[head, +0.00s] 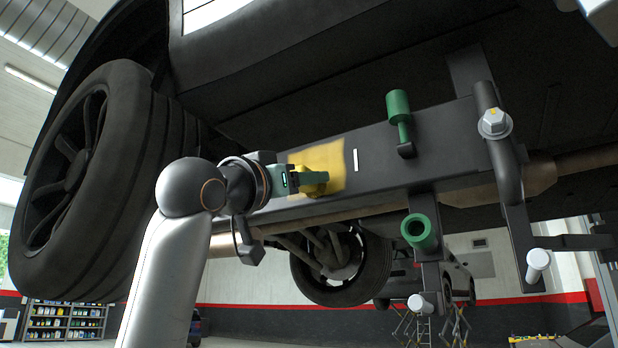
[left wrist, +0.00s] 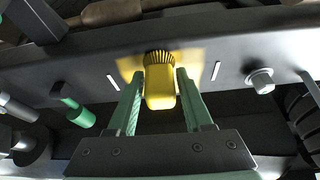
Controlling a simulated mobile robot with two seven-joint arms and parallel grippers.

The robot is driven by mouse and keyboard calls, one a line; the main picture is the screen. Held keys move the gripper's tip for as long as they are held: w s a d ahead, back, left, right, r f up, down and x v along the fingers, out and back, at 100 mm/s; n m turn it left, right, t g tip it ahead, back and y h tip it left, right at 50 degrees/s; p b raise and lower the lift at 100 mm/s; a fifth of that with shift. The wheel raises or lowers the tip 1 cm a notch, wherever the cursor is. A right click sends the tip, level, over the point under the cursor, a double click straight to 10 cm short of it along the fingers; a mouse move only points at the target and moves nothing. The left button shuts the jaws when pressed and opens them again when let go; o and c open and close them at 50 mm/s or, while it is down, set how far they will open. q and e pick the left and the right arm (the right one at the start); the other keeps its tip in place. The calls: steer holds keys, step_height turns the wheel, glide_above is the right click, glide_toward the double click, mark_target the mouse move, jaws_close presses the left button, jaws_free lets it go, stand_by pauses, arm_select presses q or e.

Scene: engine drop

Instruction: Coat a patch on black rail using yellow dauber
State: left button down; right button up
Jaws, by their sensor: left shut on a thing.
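The black rail (head: 390,150) runs across the underside of a raised car in the head view. A yellow coated patch (head: 328,156) covers part of its face, beside a short white mark. My left gripper (head: 312,179) is shut on the yellow dauber (head: 318,187), right at the patch. In the left wrist view the dauber (left wrist: 160,88) sits between the two green fingers, its dark bristles against the rail (left wrist: 225,58). Yellow shows on both sides of the bristles, between two white marks. Whether the bristles press on the rail is hard to tell. My right gripper is not in view.
A bolt (head: 494,123) and a dark bracket stand at the right. A large wheel (head: 95,180) is at the left. A bolt head (left wrist: 261,80) protrudes near the patch.

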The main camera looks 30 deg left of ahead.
arm_select(q)
steer(key=a, duration=0.5)
steer(key=shift+w+a, duration=0.2)
steer(key=shift+w, duration=0.05)
stand_by(0.6)
steer(key=shift+d, duration=0.15)
steer(key=d, duration=0.7)
steer(key=shift+s, duration=0.3)
stand_by(0.7)
steer(key=shift+a, duration=0.1)
stand_by(0.4)
steer(key=a, duration=0.7)
steer(key=shift+w, duration=0.3)
stand_by(0.7)
steer(key=d, duration=0.7)
steer(key=shift+s, duration=0.35)
stand_by(0.9)
